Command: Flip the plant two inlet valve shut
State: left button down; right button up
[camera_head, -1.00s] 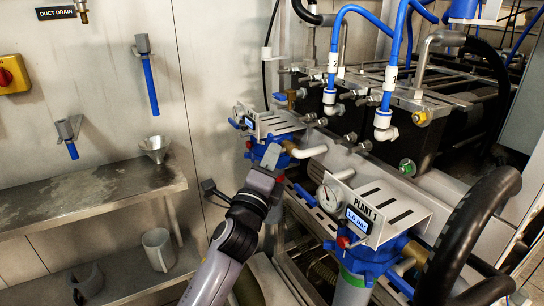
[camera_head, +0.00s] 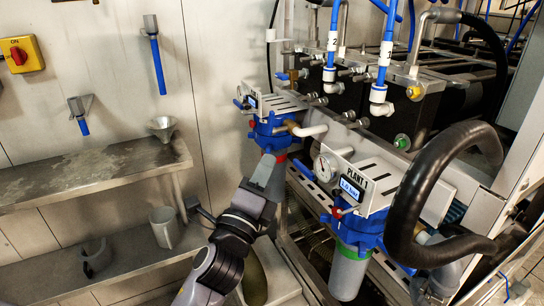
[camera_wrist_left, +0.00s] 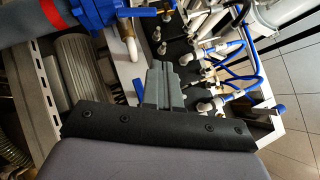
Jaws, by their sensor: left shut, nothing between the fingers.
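The rear filter unit has a blue head (camera_head: 268,128) behind a white bracket. A small blue lever on a brass valve (camera_head: 291,75) shows behind that bracket; I cannot tell for sure that it is the plant two inlet valve. My left gripper (camera_head: 266,165) is shut and empty, pointing up just in front of the rear unit and hiding its lower part. In the left wrist view my shut gripper (camera_wrist_left: 162,84) points toward pipes. A blue lever (camera_wrist_left: 135,12) and a brass elbow with white pipe (camera_wrist_left: 131,48) lie ahead and to its left. My right gripper is out of view.
The PLANT 1 unit (camera_head: 358,200) with gauge stands at front right, beside a thick black hose (camera_head: 400,225). Steel shelves (camera_head: 100,172) with a funnel (camera_head: 161,128) and a jug (camera_head: 164,227) line the left wall. Blue hoses hang above the black tanks.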

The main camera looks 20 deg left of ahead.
pick_arm(q)
jog(key=shift+s+f, duration=0.1)
jog(key=shift+s, duration=0.65)
